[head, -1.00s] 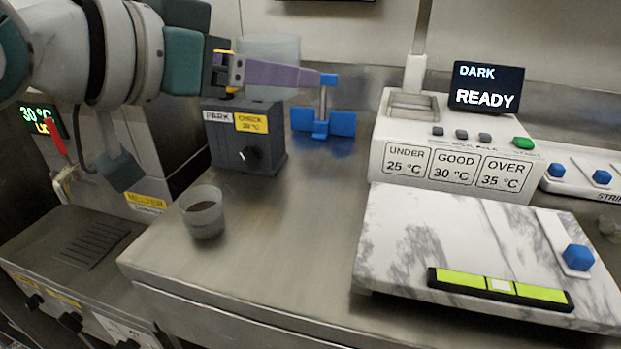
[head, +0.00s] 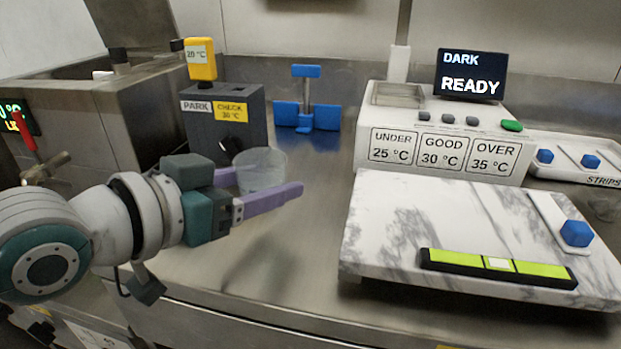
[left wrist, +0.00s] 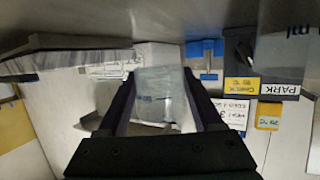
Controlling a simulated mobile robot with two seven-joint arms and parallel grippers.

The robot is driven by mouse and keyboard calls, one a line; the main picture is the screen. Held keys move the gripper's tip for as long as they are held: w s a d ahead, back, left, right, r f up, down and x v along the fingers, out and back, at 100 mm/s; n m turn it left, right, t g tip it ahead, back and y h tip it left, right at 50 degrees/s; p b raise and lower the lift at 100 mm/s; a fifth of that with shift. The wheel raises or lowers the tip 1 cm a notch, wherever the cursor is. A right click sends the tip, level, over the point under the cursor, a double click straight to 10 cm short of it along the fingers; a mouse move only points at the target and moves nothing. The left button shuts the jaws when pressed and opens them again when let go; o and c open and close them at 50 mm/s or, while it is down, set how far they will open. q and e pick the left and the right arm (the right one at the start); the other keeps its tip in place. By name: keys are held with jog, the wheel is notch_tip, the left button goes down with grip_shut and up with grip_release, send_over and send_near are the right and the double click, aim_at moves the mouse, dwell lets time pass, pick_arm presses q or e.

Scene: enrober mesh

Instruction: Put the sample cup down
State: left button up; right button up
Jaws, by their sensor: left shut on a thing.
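The sample cup (head: 261,165) is clear and looks empty in the head view. It sits between the purple fingers of my left gripper (head: 280,181), which is shut on it, in front of the dark PARK box. The cup is roughly upright; I cannot tell whether its base touches the steel counter (head: 290,240). In the left wrist view the cup (left wrist: 160,95) fills the gap between the fingers. My right gripper is not in view.
The PARK box (head: 240,112) with a yellow probe (head: 201,62) stands behind the cup, beside a blue stand (head: 306,117). The marble slab (head: 390,215) and the label console (head: 395,125) are at the right. The counter between cup and slab is clear.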

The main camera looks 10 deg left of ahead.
aim_at(267, 228)
pick_arm(q)
jog(key=shift+f+b, duration=0.5)
jog(key=shift+f, duration=1.65)
jog(key=shift+f, duration=0.15)
jog(key=o, duration=1.4)
jog(key=shift+o, duration=0.2)
